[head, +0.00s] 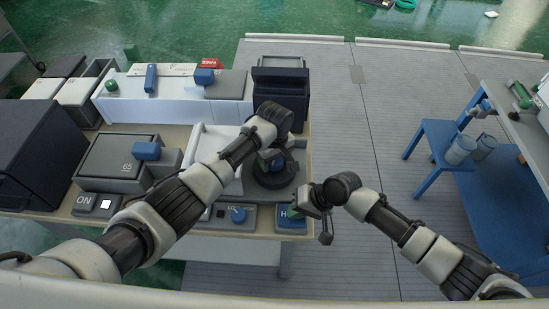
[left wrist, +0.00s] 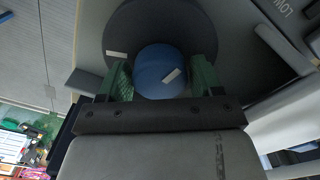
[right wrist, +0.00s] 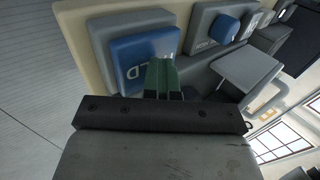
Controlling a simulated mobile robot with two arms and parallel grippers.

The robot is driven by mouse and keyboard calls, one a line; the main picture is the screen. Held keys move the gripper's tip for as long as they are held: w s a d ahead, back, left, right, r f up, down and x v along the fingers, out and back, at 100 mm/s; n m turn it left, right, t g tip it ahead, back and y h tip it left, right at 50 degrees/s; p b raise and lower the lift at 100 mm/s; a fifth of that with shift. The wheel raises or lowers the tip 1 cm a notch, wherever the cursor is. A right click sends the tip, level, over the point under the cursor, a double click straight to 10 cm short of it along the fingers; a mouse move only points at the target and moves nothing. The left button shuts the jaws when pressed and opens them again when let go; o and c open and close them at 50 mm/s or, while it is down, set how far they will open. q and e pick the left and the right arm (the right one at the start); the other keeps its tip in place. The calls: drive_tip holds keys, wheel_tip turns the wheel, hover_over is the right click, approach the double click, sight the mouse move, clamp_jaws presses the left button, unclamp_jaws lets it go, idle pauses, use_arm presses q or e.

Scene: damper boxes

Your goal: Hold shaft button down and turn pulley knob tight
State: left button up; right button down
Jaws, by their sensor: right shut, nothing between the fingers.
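The blue shaft button marked HOLD (head: 290,218) sits on a grey box at the bench's front right corner; it also shows in the right wrist view (right wrist: 142,52). My right gripper (right wrist: 163,64) is shut and empty, its green fingertips over the button's face; I cannot tell whether they touch it. The blue pulley knob (left wrist: 160,72) sits on a dark round pulley (left wrist: 118,30). My left gripper (left wrist: 162,76) has a green finger on each side of the knob; I cannot tell whether they grip it. My left arm partly hides the knob in the head view.
A blue dial (head: 238,214) and an ON switch (head: 85,201) lie along the front of the bench. A grey box with a blue handle (head: 146,150) stands to the left. A blue stand (head: 450,150) is off to the right, with clear floor between.

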use_arm(q)
drive_tip(key=c, duration=0.5)
drive_tip(key=shift+c, duration=0.2)
